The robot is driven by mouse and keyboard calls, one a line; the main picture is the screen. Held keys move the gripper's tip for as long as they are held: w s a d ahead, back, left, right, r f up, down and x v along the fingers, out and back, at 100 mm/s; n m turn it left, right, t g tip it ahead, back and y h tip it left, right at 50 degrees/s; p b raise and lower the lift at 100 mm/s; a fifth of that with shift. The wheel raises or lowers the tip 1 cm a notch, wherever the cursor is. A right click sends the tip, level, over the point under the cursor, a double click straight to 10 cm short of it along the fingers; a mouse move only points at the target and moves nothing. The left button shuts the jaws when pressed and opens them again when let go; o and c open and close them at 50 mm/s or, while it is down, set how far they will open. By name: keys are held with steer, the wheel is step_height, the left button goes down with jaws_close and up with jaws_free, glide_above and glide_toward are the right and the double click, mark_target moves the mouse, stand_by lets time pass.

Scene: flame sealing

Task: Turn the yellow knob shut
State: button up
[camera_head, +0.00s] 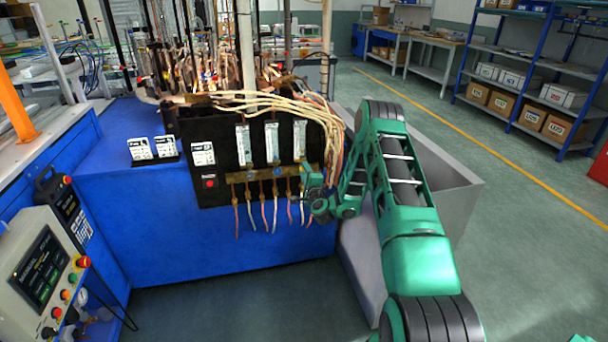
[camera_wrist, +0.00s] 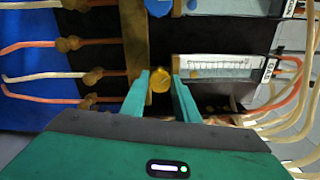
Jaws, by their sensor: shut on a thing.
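The yellow knob (camera_wrist: 161,79) shows in the wrist view between the two green fingertips of my gripper (camera_wrist: 160,82). The fingers are shut on it, one on each side. The knob sits beside a flowmeter tube (camera_wrist: 222,68) and a brass bar (camera_wrist: 137,40) on the black panel. In the head view my green gripper (camera_head: 312,190) reaches the right end of the brass bar under the flowmeters; the knob is hidden there by my gripper and wrist.
A blue knob (camera_wrist: 158,7) is on the same panel at the top of the wrist view. Hoses with brass fittings (camera_wrist: 92,78) run on the left, and pale and orange hoses (camera_wrist: 292,95) curve close on the right. A grey bin (camera_head: 450,185) stands right of the blue bench (camera_head: 150,250).

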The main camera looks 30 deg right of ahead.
steer(key=shift+d+r, duration=0.1)
steer(key=shift+d, duration=0.1)
steer(key=o, duration=1.1)
steer(key=shift+c, duration=0.2)
steer(key=shift+a, duration=0.15)
steer(key=v, duration=0.3)
steer(key=shift+s+a+f, duration=0.25)
steer(key=shift+a+f, duration=0.05)
steer(key=shift+f, duration=0.1)
glide_toward(303, 171)
steer(key=shift+s+a+r, duration=0.1)
steer(key=shift+s+r, duration=0.15)
steer(key=shift+s, duration=0.3)
steer(key=shift+s+a+r, duration=0.1)
steer(key=shift+s+r, duration=0.15)
steer(key=shift+s, duration=0.35)
